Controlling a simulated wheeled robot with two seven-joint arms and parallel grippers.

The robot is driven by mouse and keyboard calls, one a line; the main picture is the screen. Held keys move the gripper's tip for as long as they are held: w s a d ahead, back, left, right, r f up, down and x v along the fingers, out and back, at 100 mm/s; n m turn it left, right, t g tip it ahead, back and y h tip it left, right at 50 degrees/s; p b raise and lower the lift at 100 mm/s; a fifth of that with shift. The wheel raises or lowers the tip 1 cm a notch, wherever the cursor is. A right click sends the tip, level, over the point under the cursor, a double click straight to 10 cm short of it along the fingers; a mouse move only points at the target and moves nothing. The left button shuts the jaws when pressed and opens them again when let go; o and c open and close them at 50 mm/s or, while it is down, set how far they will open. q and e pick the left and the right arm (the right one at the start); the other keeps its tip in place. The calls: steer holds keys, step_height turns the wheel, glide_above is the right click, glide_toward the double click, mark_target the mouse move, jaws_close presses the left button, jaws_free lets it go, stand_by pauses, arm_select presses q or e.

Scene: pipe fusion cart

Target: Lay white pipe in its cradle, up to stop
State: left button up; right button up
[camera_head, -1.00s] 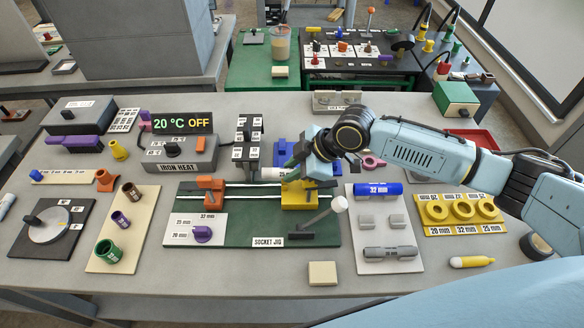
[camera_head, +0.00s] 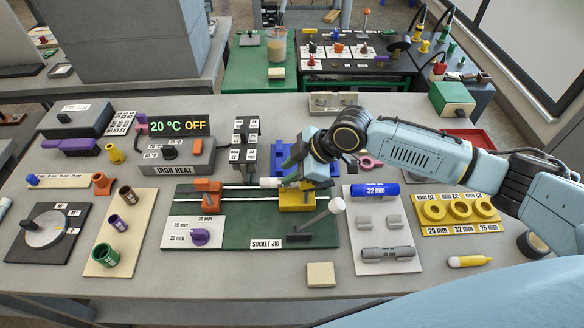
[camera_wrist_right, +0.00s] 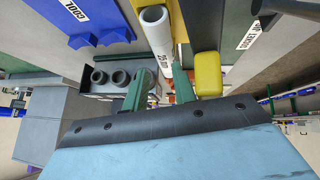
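The white pipe (camera_head: 270,182) lies low over the green socket jig (camera_head: 265,232), beside the yellow cradle block (camera_head: 297,201). Its left end shows, and the rest is hidden behind my right gripper. In the right wrist view the pipe (camera_wrist_right: 157,38) shows its open end and a size label, with yellow block parts on both sides. My right gripper (camera_head: 291,167) is above the yellow block. Its green fingers (camera_wrist_right: 159,88) stand apart, with visible gaps to the pipe. Contact with the stop cannot be seen. My left gripper is not in view.
An orange clamp (camera_head: 207,191) stands left on the jig. A lever with a white knob (camera_head: 337,205) rises at its right front. The table front has free room around a cream block (camera_head: 320,275).

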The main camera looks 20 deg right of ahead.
steer(key=shift+s+d+f+h, duration=0.15)
steer(key=shift+s+d+f, duration=0.15)
steer(key=shift+d+f, duration=0.15)
steer(key=shift+s+d+f+h, duration=0.15)
steer(key=shift+s+d+f, duration=0.15)
steer(key=shift+f, duration=0.2)
steer(key=shift+o, duration=0.2)
steer(key=shift+g, duration=0.3)
steer(key=v, duration=0.5)
steer(key=shift+w+d+r, duration=0.2)
steer(key=shift+d+r, duration=0.05)
steer(key=shift+r, duration=0.05)
arm_select(q)
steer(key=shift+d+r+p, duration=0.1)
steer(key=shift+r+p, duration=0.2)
steer(key=shift+p, duration=0.1)
arm_select(e)
steer(key=a+r+v, duration=0.1)
steer(key=v, duration=0.7)
steer(key=shift+a, duration=0.2)
steer(key=shift+r, duration=0.1)
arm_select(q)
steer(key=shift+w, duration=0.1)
